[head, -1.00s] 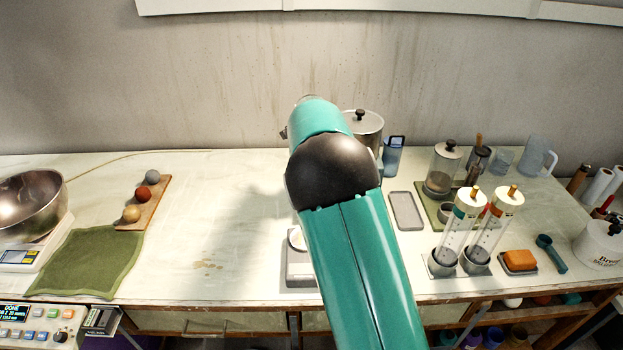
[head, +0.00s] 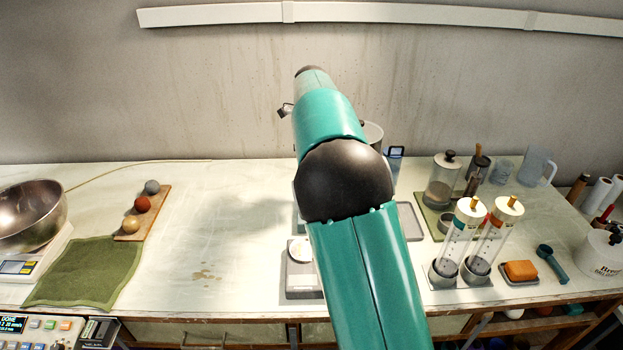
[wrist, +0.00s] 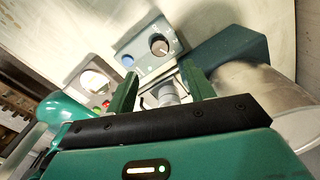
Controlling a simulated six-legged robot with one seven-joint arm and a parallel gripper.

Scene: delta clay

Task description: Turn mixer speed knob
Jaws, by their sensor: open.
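In the wrist view, a grey control panel carries a dark round speed knob (wrist: 158,45) with a pale mark beside it. A blue button (wrist: 128,61) sits to its left. My gripper (wrist: 158,80) is open, with its two green fingers apart below the knob in the picture. No contact with the knob shows. A pale shaft-like part shows between the fingers. In the head view my arm hides my gripper and most of the mixer; a grey base with a white disc (head: 301,249) shows left of the arm.
A silver vessel (wrist: 258,92) stands close right of my gripper in the wrist view. In the head view, two clear cylinders (head: 452,240) and an orange block (head: 520,270) stand right of my arm. The bench left of the arm is mostly clear up to a green cloth (head: 85,272).

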